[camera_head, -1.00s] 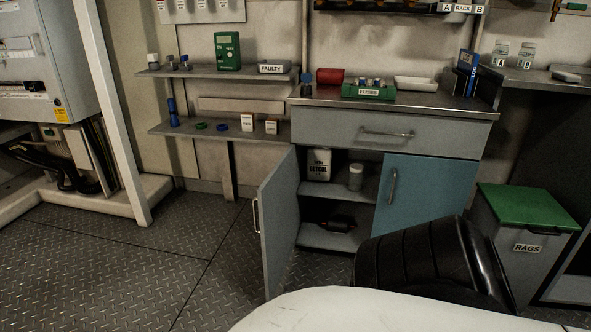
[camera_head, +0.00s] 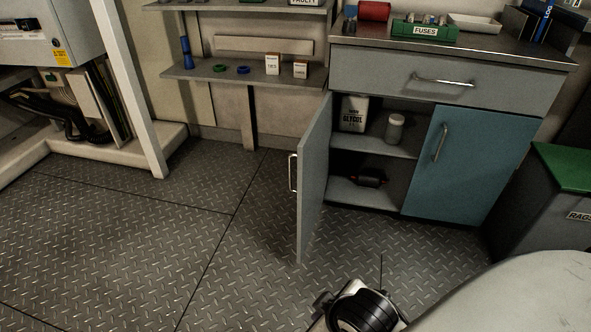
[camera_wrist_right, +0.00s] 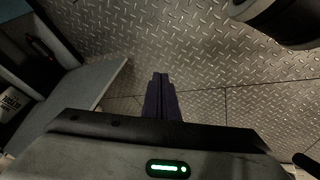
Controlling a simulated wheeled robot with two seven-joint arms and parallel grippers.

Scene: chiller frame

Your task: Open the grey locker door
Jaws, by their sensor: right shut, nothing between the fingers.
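The grey locker door (camera_head: 314,185) stands swung wide open, out from the left side of the cabinet, in the head view. Its bar handle (camera_head: 293,172) is on the outer face, which points left. The door also shows at the left of the right wrist view (camera_wrist_right: 88,88). My right gripper (camera_wrist_right: 160,80) is shut and empty above the floor, beside the door and apart from it. In the head view, part of my right wrist (camera_head: 358,308) shows at the bottom; the fingertips are not clear there. My left gripper is not in view.
Inside the cabinet are a glycol container (camera_head: 354,113), a white-lidded jar (camera_head: 394,128) and a dark item (camera_head: 369,178). The blue door (camera_head: 470,165) is shut. A green-lidded bin (camera_head: 566,168) stands right. The floor left of the door (camera_head: 130,240) is clear.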

